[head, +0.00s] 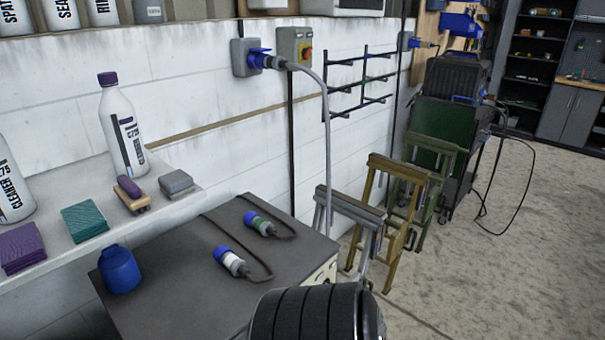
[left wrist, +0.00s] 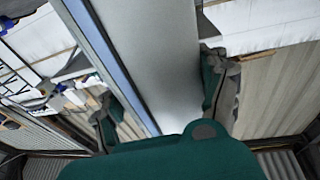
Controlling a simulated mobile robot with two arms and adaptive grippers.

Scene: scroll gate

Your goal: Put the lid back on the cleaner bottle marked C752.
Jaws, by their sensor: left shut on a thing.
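A white bottle (head: 123,130) with a purple cap stands upright on the pale shelf. Its label carries dark lettering that I cannot read surely. A second white bottle, marked CLEANER (head: 10,183), is cut off by the left edge, so its top is hidden. My left gripper (left wrist: 163,90) shows only in the left wrist view, with one teal finger on each side of a smooth grey-white object (left wrist: 150,50) with a blue edge strip. It is shut on this object, which I cannot identify. I see no loose lid for certain. My right gripper is out of view.
The shelf (head: 190,200) also holds cloths (head: 85,220), a brush (head: 132,193) and a grey block (head: 176,183). Trestles (head: 388,215) stand beyond; floor to the right is open.

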